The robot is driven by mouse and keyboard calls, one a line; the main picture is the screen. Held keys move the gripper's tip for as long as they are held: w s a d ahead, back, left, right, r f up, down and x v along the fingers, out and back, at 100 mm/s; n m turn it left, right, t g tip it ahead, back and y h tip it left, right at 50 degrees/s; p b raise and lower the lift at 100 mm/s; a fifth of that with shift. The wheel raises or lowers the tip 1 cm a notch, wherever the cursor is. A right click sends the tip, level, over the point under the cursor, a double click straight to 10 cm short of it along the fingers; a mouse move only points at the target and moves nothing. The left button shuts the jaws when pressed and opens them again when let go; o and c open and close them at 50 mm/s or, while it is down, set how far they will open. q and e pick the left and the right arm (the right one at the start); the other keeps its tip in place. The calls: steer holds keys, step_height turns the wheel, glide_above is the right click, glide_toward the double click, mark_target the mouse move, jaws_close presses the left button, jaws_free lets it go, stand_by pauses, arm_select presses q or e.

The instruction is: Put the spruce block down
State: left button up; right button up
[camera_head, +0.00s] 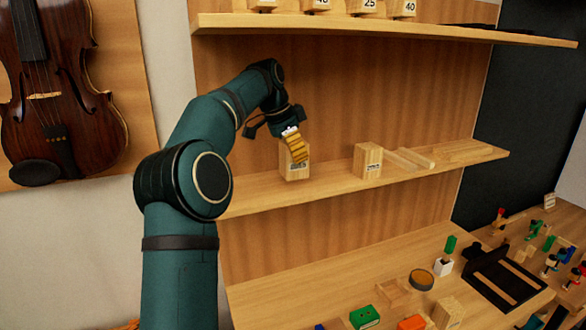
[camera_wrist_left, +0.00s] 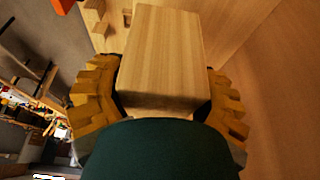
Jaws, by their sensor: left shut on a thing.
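The spruce block (camera_head: 294,171), pale wood with a dark printed label on its front, is upright at the left part of the middle shelf (camera_head: 340,190). My left gripper (camera_head: 297,150) is shut on its upper part, its yellow fingers partly hiding it. In the left wrist view the block (camera_wrist_left: 163,50) sits between the two ridged yellow fingers of my left gripper (camera_wrist_left: 162,80). The block's base appears at the shelf's surface; I cannot tell for certain whether it touches. My right gripper is not in view.
The shelf is clear between the two blocks. An upper shelf (camera_head: 380,29) overhangs with several numbered blocks. A violin (camera_head: 50,90) hangs at left.

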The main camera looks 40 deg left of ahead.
mark_target(284, 142)
arm_select(q)
step_height(284, 142, down, 3)
steer(key=shift+f+b, duration=0.1)
steer(key=shift+b, duration=0.45)
steer(key=shift+w+a+f, duration=0.1)
steer(key=shift+a+f, duration=0.1)
steer(key=shift+f, duration=0.2)
steer(key=shift+f, duration=0.1)
steer(key=o, duration=1.3)
steer(key=p+v, duration=0.2)
steer(key=v, duration=0.5)
steer(key=shift+r, duration=0.35)
